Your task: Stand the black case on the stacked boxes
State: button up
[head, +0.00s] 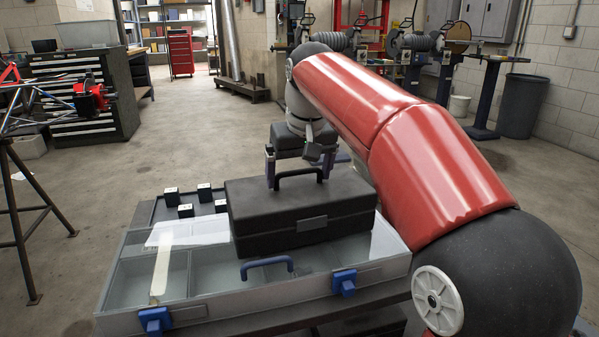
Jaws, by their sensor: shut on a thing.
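The black case (300,215) is upright and level, with its top handle (298,173) raised and a grey latch plate on its front. My gripper (298,167) is above it, pointing down, with its fingers at the two ends of the handle, shut on the case. The case is over the back right part of a grey organizer box (225,303) with a clear lid, blue handle and blue latches. I cannot tell whether the case touches the lid. No clear stack of boxes shows; what lies under the organizer box is mostly hidden.
Several small dark blocks (205,192) stand on a dark tray (145,212) behind the organizer box. A black drawer cabinet (90,95) and a tubular frame on a stand (15,200) are at the left. Open floor (190,130) lies behind. My red arm covers the right.

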aim_at(304, 192)
jog(key=o, duration=1.7)
jog(key=shift+f, duration=0.15)
jog(key=shift+o, duration=0.2)
jog(key=shift+f+b, duration=0.1)
jog(key=shift+b, duration=0.25)
jog(key=p+v, duration=0.2)
jog(key=v, duration=0.6)
